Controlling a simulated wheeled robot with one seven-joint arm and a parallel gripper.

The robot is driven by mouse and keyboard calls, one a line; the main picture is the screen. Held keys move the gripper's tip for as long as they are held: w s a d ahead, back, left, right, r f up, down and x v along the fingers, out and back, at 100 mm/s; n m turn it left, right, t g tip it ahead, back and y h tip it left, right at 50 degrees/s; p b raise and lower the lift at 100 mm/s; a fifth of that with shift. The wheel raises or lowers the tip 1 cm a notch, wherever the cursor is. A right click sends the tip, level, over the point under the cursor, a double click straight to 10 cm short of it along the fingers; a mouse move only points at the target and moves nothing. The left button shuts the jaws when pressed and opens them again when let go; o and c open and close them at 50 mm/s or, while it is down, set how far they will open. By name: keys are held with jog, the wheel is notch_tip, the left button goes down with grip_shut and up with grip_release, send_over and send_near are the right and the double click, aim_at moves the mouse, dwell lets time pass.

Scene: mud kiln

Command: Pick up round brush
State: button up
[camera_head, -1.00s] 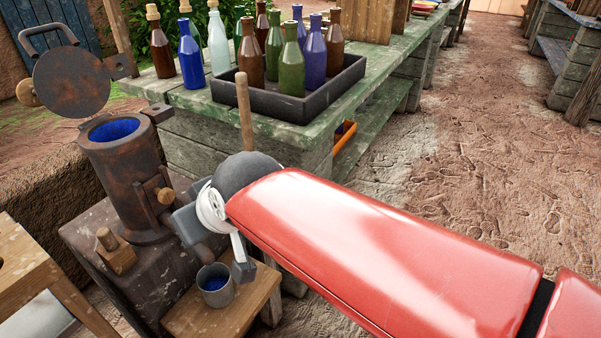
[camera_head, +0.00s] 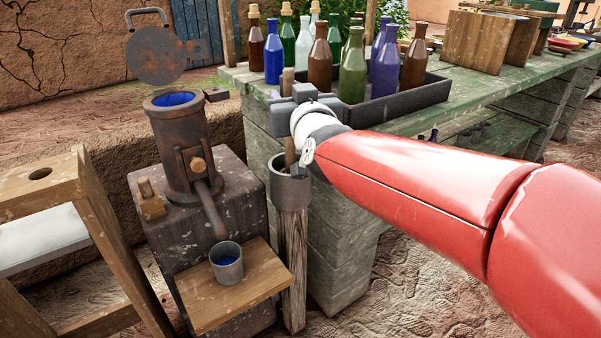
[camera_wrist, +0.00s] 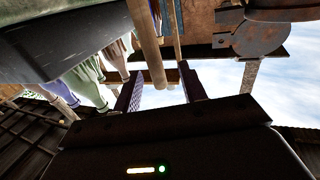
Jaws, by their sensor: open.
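The round brush is most likely the wooden rod whose handle (camera_head: 288,81) rises just behind my gripper in the head view. Its lower part goes down toward a grey cylindrical holder (camera_head: 291,190) on a wooden post; its head is hidden. My gripper (camera_head: 286,117) is at the rod, above the holder. In the wrist view, a thick wooden rod (camera_wrist: 148,45) and a thinner rod (camera_wrist: 176,35) show near the open jaws (camera_wrist: 161,74). The thick rod's end appears between the fingers, with gaps to both; I cannot tell its depth.
A rusty metal cylinder (camera_head: 181,150) with blue inside stands left of the holder. Several bottles stand in a dark tray (camera_head: 420,98) on the green bench (camera_head: 480,100) behind my gripper.

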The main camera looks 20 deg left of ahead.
aim_at(290, 91)
jog(key=x, duration=0.4)
jog(key=shift+w+d+f, duration=0.1)
jog(key=shift+w, duration=0.4)
grip_shut()
